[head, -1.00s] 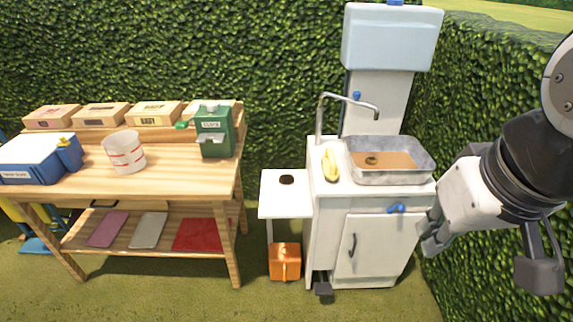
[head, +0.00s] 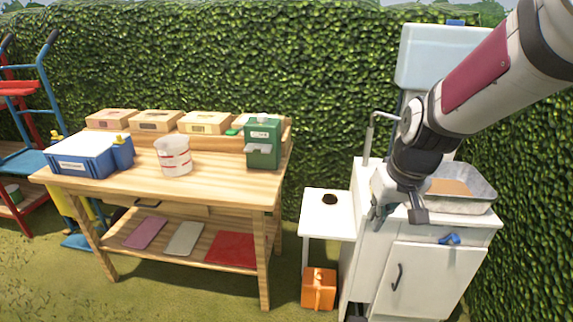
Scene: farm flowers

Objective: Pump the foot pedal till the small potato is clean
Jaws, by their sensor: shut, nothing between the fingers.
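My gripper (head: 381,212) is shut and empty, in front of the left part of the white sink cabinet's top (head: 470,221). The metal basin (head: 482,197) holds brownish water (head: 450,187); its left part is behind my arm. No potato shows in the visible part of the basin. The foot pedal (head: 357,318) is a dark shape at the cabinet's foot, partly cut by the lower picture edge. My gripper is well above it. The faucet (head: 371,135) is partly hidden by my arm.
A small white side table (head: 318,222) with a dark round spot (head: 330,199) adjoins the cabinet, above an orange box (head: 319,288). A wooden workbench (head: 210,185) stands left. A blue handle (head: 450,239) juts from the cabinet front. A hedge (head: 330,90) closes the back.

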